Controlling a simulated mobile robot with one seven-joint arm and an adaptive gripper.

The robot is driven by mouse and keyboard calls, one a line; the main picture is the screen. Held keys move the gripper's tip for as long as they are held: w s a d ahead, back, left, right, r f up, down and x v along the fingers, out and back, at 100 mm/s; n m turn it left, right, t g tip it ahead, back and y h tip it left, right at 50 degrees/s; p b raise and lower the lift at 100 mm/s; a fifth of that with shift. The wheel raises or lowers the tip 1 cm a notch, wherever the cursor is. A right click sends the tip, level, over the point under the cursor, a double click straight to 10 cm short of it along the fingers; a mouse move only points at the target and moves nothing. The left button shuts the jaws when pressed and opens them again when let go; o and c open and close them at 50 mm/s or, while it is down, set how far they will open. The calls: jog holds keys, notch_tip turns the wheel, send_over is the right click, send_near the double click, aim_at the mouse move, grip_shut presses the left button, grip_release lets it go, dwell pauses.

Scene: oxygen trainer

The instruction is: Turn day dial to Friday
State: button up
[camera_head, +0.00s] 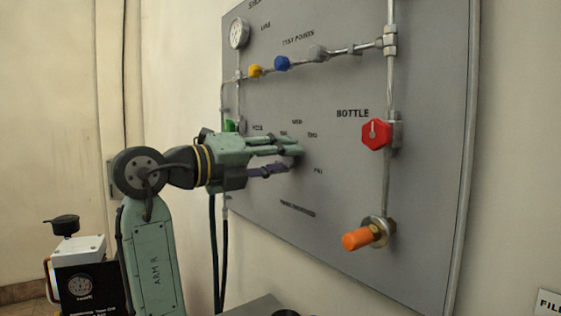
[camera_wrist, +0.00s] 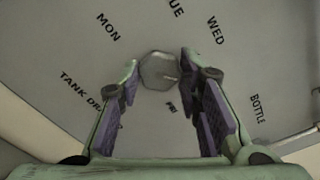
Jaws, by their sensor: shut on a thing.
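The day dial (camera_wrist: 159,70) is a grey faceted knob on the grey panel, seen between my fingertips in the wrist view. A light pointer line on it runs toward the right finger. Any label behind the right finger is hidden. My gripper (camera_wrist: 159,75) is shut on the dial, one finger on each side. In the head view my gripper (camera_head: 296,156) reaches the panel from the left and hides the dial.
The panel (camera_head: 340,185) also carries a red BOTTLE knob (camera_head: 376,134), an orange-capped fitting (camera_head: 361,237), yellow (camera_head: 255,71) and blue (camera_head: 282,63) test points, and a gauge (camera_head: 239,33). A pipe runs down its right side. Hoses hang below my arm.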

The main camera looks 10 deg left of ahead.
jog(key=m, duration=0.4)
jog(key=shift+m, duration=0.3)
jog(key=shift+m+b, duration=0.4)
jog(key=shift+m, duration=1.5)
jog(key=o, duration=1.1)
jog(key=shift+o, duration=0.2)
jog(key=v, duration=1.2)
